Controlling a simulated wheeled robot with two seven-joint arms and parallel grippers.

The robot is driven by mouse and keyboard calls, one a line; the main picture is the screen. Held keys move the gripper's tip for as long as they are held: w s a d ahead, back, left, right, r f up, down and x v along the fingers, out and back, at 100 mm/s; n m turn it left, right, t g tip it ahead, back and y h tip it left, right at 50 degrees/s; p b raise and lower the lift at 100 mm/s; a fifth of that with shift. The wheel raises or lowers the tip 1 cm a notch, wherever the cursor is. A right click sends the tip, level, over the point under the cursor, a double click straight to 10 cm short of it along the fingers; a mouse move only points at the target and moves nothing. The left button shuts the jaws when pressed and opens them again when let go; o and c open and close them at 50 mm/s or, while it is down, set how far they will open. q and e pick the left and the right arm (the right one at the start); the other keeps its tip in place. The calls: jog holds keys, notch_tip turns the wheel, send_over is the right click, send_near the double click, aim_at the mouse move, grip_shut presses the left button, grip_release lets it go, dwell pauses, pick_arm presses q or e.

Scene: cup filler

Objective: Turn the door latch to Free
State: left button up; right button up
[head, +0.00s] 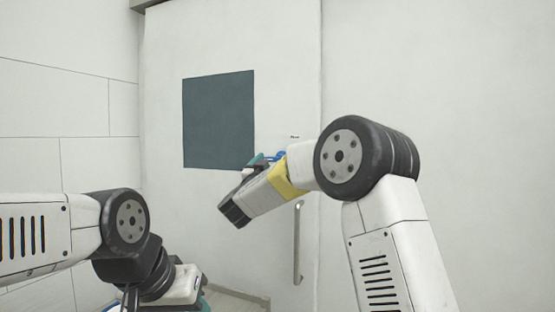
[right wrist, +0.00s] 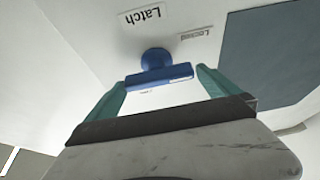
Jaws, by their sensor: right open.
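The blue door latch (right wrist: 158,76) has a round base and a flat bar handle, and shows in the right wrist view just ahead of my right gripper (right wrist: 163,84). Its teal fingers are open, one on each side of the bar; I cannot tell whether they touch it. A "Latch" label (right wrist: 144,17) and a "Locked" label (right wrist: 194,35) are beside the latch, upside down in this view. In the head view my right gripper (head: 266,159) is at the white door (head: 225,210), largely covering the latch. My left gripper (head: 203,303) is low at the bottom edge, its fingers mostly cut off.
A dark square panel (head: 218,119) is on the door, left of the latch. A vertical metal handle (head: 298,242) is below my right forearm. A tiled white wall (head: 70,100) stands on the left.

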jog(key=shift+w+d+r, duration=0.25)
jog(key=shift+w+r, duration=0.05)
jog(key=shift+w, duration=0.25)
jog(key=c, duration=1.1)
